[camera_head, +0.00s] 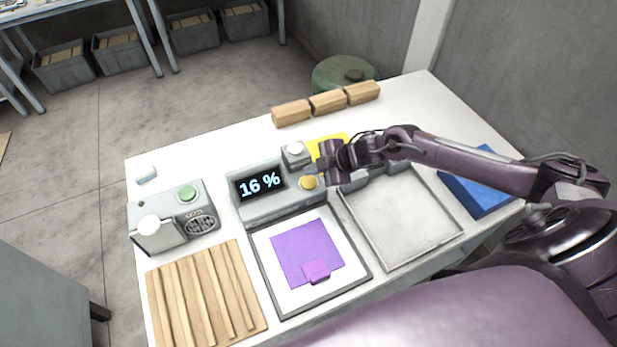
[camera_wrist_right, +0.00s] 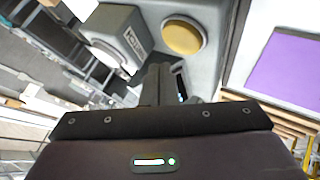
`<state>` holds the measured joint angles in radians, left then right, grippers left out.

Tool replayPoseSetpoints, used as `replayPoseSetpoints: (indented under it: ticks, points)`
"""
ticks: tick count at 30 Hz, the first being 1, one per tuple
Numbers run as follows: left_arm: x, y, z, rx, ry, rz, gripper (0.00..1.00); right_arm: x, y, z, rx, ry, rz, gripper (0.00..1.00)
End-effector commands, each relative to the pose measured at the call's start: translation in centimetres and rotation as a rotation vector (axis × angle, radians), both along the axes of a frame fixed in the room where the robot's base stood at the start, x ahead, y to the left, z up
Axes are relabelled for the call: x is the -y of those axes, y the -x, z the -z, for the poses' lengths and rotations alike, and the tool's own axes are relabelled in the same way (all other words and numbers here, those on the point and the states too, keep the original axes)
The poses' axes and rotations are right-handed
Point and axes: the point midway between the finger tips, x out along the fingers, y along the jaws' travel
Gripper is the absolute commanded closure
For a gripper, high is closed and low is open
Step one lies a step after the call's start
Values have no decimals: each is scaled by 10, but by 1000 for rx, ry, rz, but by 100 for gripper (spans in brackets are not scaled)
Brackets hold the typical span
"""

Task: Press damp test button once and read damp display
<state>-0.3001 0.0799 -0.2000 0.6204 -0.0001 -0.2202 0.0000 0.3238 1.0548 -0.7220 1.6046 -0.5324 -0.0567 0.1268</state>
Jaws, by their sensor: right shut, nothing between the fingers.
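The grey damp meter (camera_head: 262,207) stands mid-table. Its dark display (camera_head: 261,184) is lit and reads "16 %". A round yellow button (camera_head: 309,182) sits on the meter's right end; it also shows in the right wrist view (camera_wrist_right: 183,37). Which button is the damp test button, I cannot read. My right gripper (camera_head: 321,169) is shut and empty, close by the yellow button. In the right wrist view its fingertips (camera_wrist_right: 168,72) appear just short of the button, with a gap in the picture. Their height over it is unclear. My left gripper is not in view.
A small grey box with a pale top (camera_head: 295,154) stands behind the meter. A purple cloth (camera_head: 306,252) lies on a white framed pad in front. A grey tray (camera_head: 400,222), blue block (camera_head: 480,187), green-button box (camera_head: 172,218) and slatted wood board (camera_head: 207,298) fill the table.

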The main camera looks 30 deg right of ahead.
Motion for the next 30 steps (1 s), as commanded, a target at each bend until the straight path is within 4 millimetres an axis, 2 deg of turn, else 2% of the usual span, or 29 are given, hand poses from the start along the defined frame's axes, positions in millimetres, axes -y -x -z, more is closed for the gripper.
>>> replayPoseSetpoints:
  ticks: [1, 9, 30]
  points:
    - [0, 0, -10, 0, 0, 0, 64, 0, 0, -11, 0, 0, 0, 100]
    - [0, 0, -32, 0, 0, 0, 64, 0, 0, -35, 0, 0, 0, 100]
    - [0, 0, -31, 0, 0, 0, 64, 0, 0, -35, 0, 0, 0, 100]
